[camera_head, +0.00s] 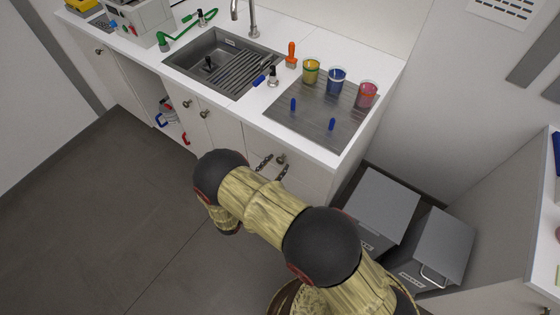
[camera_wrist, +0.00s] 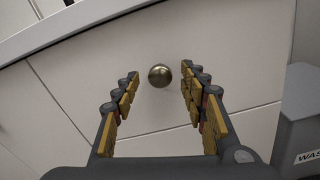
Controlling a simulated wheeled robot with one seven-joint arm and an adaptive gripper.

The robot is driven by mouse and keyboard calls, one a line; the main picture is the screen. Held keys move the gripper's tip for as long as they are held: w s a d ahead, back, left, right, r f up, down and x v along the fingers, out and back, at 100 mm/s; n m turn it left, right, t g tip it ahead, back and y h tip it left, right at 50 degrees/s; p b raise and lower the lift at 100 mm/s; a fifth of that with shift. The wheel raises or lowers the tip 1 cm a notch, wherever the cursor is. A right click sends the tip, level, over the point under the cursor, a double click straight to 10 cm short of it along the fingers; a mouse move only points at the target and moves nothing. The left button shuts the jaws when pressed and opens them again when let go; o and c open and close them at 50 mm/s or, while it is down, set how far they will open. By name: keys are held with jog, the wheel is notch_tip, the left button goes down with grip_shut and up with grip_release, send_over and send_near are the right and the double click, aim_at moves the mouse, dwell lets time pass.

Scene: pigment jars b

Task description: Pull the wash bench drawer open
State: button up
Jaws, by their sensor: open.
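The wash bench drawer has a plain white front (camera_wrist: 95,65) that looks flush with the bench. Its round metal knob (camera_wrist: 160,75) shows in the wrist view, just beyond and between my fingertips. The knob also shows in the head view (camera_head: 281,160). My gripper (camera_wrist: 160,82) is open and empty, one finger to each side of the knob, with clear gaps on both sides. In the head view my gripper (camera_head: 273,166) is at the drawer front, and my arm hides the lower part of the bench there.
The wash bench top (camera_head: 255,108) carries a sink (camera_head: 205,50) and a draining board (camera_head: 305,115) with yellow, blue and red jars. Grey bins (camera_head: 385,205) stand right of the bench, close to my arm. The floor (camera_head: 100,210) at left is clear.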

aim_at(279, 162)
jog(key=shift+x, duration=1.55)
jog(key=shift+c, duration=0.7)
grip_shut()
